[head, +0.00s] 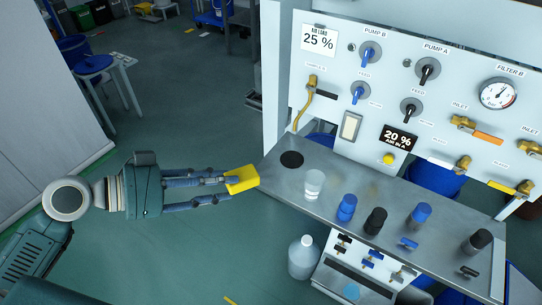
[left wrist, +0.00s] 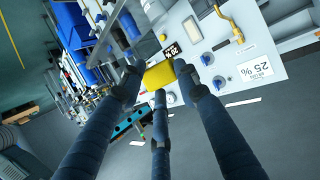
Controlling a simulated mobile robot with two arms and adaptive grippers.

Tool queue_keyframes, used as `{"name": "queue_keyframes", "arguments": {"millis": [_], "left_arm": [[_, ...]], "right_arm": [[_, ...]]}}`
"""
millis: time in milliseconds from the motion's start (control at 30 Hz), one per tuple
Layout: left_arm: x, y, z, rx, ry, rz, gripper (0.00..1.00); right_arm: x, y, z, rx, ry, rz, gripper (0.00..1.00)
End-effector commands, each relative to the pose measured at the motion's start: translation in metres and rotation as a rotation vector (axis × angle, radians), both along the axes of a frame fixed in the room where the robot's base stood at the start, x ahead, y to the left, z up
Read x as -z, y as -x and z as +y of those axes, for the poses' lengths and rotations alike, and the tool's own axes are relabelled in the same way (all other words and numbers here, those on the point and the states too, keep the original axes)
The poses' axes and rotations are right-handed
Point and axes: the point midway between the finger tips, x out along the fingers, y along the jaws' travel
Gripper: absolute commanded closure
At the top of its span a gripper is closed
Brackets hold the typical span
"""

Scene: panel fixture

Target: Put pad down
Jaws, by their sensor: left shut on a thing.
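The pad is a yellow block (head: 242,179) in the head view, just off the left edge of the grey metal shelf (head: 270,172). My left gripper (head: 232,180) is shut on the pad and holds it at its fingertips. In the left wrist view the yellow pad (left wrist: 160,75) sits between the blue-grey fingers (left wrist: 160,88). Whether the pad touches the shelf edge cannot be told. My right gripper is in neither view.
On the shelf are a black round spot (head: 292,159), a clear cup (head: 314,184) and several blue and black capped items, such as a blue one (head: 347,207). The panel (head: 330,95) with valves and knobs rises behind.

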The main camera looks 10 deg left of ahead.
Motion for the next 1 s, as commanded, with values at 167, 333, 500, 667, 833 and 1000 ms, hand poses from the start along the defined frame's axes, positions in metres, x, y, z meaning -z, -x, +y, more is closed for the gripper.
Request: {"name": "queue_keyframes", "arguments": {"millis": [167, 333, 500, 667, 833, 1000], "left_arm": [[0.027, -0.046, 0.005, -0.165, 0.011, -0.003, 0.86], [0.039, -0.096, -0.001, -0.328, 0.012, -0.005, 0.86], [0.035, -0.134, -0.012, -0.447, 0.011, -0.005, 0.86], [0.027, -0.155, -0.020, -0.518, 0.007, -0.001, 0.86], [0.024, -0.163, -0.023, -0.546, 0.004, 0.001, 0.86], [0.024, -0.163, -0.023, -0.548, 0.003, 0.001, 0.86]], "right_arm": [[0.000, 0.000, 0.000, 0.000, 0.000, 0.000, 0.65], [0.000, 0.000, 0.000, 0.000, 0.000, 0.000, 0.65], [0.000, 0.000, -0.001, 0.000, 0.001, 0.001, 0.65], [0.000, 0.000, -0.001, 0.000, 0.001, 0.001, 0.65], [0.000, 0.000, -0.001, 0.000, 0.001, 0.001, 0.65], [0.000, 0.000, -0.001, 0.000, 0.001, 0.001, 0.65]]}}
